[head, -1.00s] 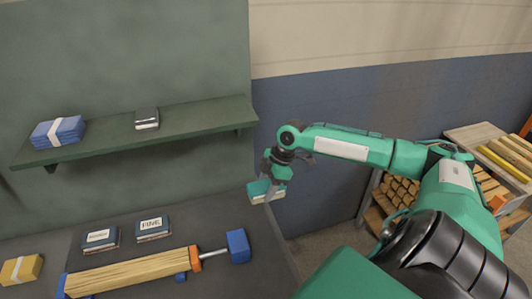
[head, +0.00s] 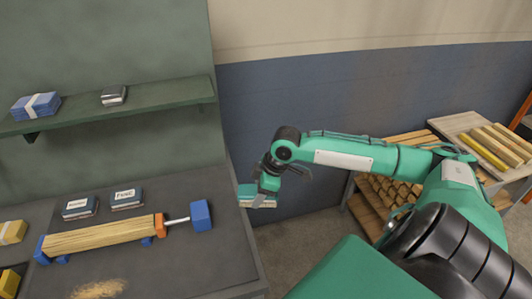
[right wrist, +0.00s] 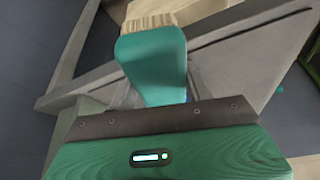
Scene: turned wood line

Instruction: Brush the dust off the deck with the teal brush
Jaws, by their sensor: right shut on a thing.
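My right gripper (head: 263,186) is shut on the teal brush (head: 252,192), past the right edge of the dark bench top (head: 185,262). In the right wrist view the teal brush (right wrist: 152,62) sits between the fingers, its pale bristles (right wrist: 150,20) pointing away from the palm. My left gripper is not in view.
A wooden bar in a blue and orange clamp (head: 105,236) lies behind the dust. Two dark labelled boxes (head: 127,198) stand behind it. A green shelf (head: 160,107) hangs above. A wooden rack (head: 385,190) stands right. The bench right of the dust is clear.

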